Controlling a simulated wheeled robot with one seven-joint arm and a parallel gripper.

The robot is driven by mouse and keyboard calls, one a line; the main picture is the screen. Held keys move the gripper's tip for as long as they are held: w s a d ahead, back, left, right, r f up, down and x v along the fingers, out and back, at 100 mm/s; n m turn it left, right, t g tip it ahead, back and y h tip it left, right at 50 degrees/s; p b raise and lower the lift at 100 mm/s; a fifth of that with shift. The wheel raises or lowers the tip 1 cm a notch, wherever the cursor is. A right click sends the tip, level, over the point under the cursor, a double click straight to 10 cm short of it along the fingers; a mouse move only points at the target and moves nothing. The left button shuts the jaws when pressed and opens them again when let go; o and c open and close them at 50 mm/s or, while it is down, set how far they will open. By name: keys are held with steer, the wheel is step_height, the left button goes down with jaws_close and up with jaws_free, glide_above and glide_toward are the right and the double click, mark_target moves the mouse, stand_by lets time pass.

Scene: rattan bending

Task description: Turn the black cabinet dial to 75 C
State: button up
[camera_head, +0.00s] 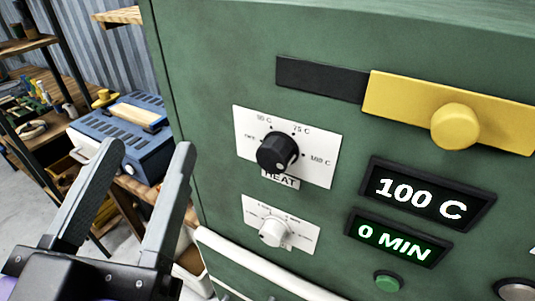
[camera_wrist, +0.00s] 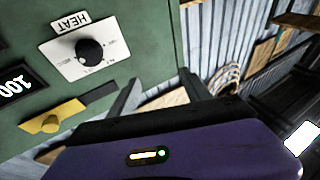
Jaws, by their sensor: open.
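The black dial (camera_head: 278,152) sits on a white plate (camera_head: 320,163) marked HEAT on the green cabinet (camera_head: 220,60). Its scale shows 50 C, 75 C and 100 C marks, small and partly hard to read. The dial also shows in the wrist view (camera_wrist: 90,52), upside down. A display (camera_head: 425,195) below right reads 100 C. My gripper (camera_head: 148,148) is open and empty, left of the dial and apart from it. Its two fingers also show in the wrist view (camera_wrist: 160,85). Which mark the dial's pointer meets is hard to tell.
A white dial (camera_head: 274,232) is below, beside a 0 MIN display (camera_head: 398,243) and a green button (camera_head: 387,281). A yellow slider with a knob (camera_head: 455,126) juts out at upper right. A blue box (camera_head: 125,130) stands on a wooden bench behind my fingers.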

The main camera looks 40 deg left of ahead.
steer(key=w+d+m+t+h, duration=0.1)
steer(key=w+d+m+h, duration=0.1)
steer(key=d+m+h, duration=0.15)
steer(key=m+h, duration=0.4)
steer(key=h, duration=0.1)
glide_toward(270, 161)
steer(key=x, duration=0.2)
steer(key=shift+g+y, duration=0.25)
steer(key=shift+g, duration=0.15)
steer(key=shift+r+p+x, duration=0.1)
steer(key=shift+p+x, duration=0.35)
steer(key=shift+x, duration=1.4)
steer(key=shift+r+p+x, duration=0.15)
steer(key=shift+p+x, duration=0.25)
steer(key=shift+x, duration=1.45)
steer(key=shift+d, duration=0.1)
jaws_close()
